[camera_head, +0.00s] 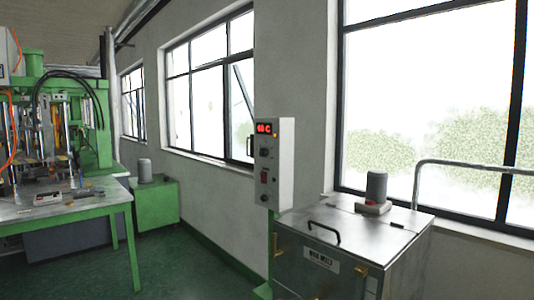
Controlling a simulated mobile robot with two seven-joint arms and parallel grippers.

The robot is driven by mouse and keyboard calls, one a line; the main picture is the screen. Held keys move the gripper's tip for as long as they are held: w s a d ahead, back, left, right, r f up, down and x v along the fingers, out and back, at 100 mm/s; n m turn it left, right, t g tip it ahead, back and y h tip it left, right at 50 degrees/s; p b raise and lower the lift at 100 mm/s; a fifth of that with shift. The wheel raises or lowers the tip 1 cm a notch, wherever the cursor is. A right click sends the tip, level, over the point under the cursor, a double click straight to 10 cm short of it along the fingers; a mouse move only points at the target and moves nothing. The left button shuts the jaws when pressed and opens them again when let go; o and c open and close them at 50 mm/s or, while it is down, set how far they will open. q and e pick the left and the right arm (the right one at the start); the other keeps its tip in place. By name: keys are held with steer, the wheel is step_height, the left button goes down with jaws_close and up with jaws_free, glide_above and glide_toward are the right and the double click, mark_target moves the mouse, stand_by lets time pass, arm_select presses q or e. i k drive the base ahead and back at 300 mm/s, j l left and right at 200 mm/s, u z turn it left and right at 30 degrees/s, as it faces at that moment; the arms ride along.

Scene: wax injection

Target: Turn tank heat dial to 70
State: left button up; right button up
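The tank (310,268) is a metal box with a flat lid and a dark handle (324,232), at the lower right. A pale control box (285,165) stands on a post at the tank's left corner. Its red display (264,127) is lit and seems to read "10 C" or "18 C"; the digits are too small to be sure. Below the display is a small dark dial (264,152), then a red switch (264,176) and another dark knob (264,198). The dial's pointer cannot be made out. Neither of my grippers is in view.
A grey motor (377,187) sits on the tank lid. A metal rail (470,168) runs behind it on the right. A green press (90,120) and a work table (60,205) stand at the left. The green floor (190,260) between table and tank is clear.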

mark_target(263, 152)
steer(key=i+z, duration=0.1)
steer(key=i, duration=0.75)
steer(key=i+j, duration=0.2)
steer(key=i, duration=0.6)
steer(key=i+l+z, duration=0.05)
